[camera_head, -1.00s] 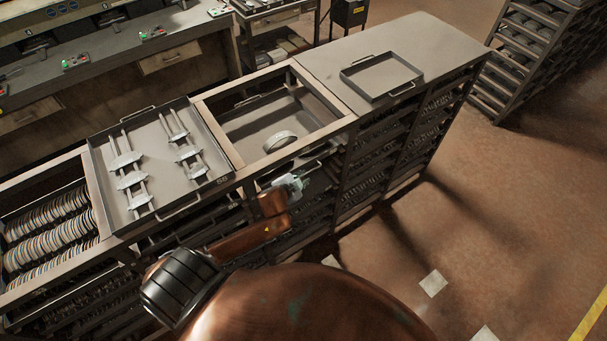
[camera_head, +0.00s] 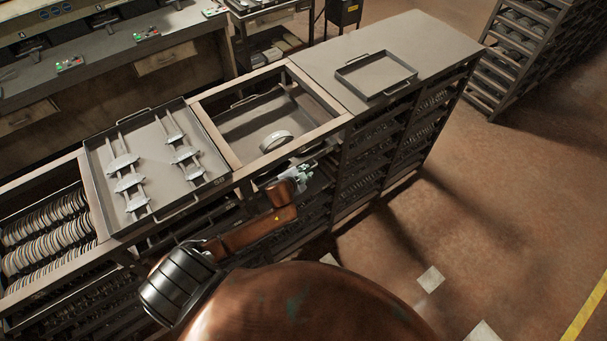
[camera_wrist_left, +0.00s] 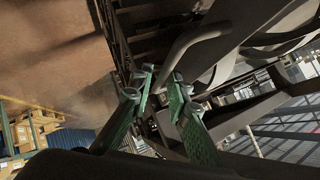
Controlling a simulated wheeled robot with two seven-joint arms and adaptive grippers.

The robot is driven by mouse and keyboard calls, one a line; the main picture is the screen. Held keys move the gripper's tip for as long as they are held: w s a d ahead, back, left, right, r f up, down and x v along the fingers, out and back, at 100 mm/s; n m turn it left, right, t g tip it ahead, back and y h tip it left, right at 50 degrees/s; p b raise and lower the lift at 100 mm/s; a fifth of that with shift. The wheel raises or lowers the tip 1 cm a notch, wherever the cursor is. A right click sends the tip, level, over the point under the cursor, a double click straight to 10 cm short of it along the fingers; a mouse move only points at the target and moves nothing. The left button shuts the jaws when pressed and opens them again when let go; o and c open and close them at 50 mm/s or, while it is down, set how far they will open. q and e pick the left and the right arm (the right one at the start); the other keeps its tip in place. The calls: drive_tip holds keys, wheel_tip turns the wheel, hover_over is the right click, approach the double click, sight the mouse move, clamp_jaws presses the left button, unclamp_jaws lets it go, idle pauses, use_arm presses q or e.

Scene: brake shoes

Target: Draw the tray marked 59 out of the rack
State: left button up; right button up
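My left gripper (camera_head: 301,176) is at the front of the rack (camera_head: 345,150), just below its top edge. A curved grey bar handle (camera_wrist_left: 196,36) lies just beyond the fingertips, beside the dark rack front. I cannot tell whether they touch. I cannot pick out a mark 59 elsewhere. My right gripper is out of view.
An empty small tray (camera_head: 375,74) lies on the rack top at right. The floor (camera_head: 490,210) at right is clear.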

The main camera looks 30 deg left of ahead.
use_arm(q)
drive_tip(key=shift+w+f, duration=0.25)
drive_tip(key=shift+w, duration=0.05)
clamp_jaws()
idle(0.7)
